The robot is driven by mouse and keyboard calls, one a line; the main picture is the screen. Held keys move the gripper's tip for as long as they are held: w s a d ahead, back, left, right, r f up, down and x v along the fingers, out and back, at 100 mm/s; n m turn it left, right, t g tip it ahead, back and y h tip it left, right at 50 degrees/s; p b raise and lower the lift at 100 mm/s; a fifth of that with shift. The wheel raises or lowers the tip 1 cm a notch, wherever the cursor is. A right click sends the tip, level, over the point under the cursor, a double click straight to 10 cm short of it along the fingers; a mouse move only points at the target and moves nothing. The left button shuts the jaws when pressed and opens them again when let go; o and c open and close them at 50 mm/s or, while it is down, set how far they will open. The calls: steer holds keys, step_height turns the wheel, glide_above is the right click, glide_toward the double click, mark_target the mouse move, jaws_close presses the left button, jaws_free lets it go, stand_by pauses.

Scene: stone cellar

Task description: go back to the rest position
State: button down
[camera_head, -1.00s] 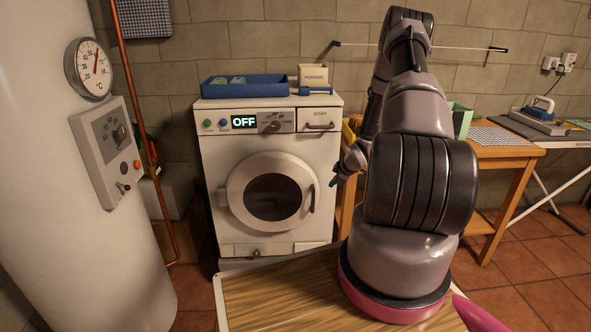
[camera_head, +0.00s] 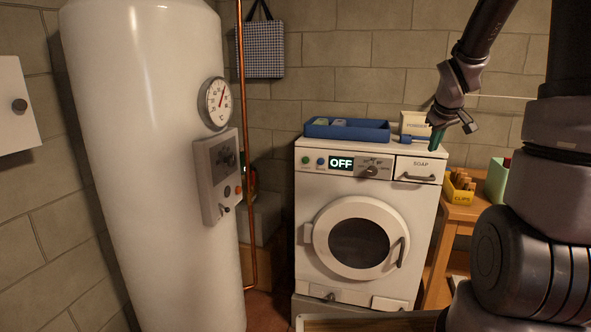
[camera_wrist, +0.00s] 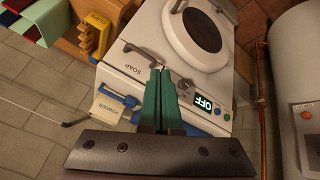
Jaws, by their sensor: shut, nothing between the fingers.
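My gripper (camera_head: 436,139) is at the right in the head view, in front of the top right of the washing machine, near the soap drawer (camera_head: 419,170). In the wrist view its two green fingers (camera_wrist: 159,97) lie together, shut and empty, in front of the machine's top edge. The white washing machine (camera_head: 310,215) has its round door closed, and its display (camera_head: 341,163) reads OFF. The soap drawer is closed. My arm rises from the right edge of the head view and bends down to the gripper.
A blue tray (camera_head: 345,132) and a powder box (camera_head: 414,122) stand on the machine. A yellow clips box (camera_head: 459,189) and a green container (camera_head: 497,180) are on the wooden table right of it. A tall white boiler (camera_head: 140,150) with a control box (camera_head: 217,175) stands at left.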

steer(key=s+a+r+m+y, duration=0.1)
steer(key=s+a+r, duration=0.3)
steer(key=s, duration=0.4)
steer(key=s+a+r+m+y, duration=0.1)
steer(key=s+a+r+m, duration=0.2)
steer(key=s+a, duration=0.3)
steer(key=s+a+r+m+y, duration=0.2)
steer(key=s+a+r, duration=0.3)
steer(key=s, duration=0.6)
steer(key=shift+s+r+m, duration=0.15)
steer(key=shift+r+m, duration=0.25)
steer(key=shift+r, duration=0.15)
steer(key=shift+t, duration=0.3)
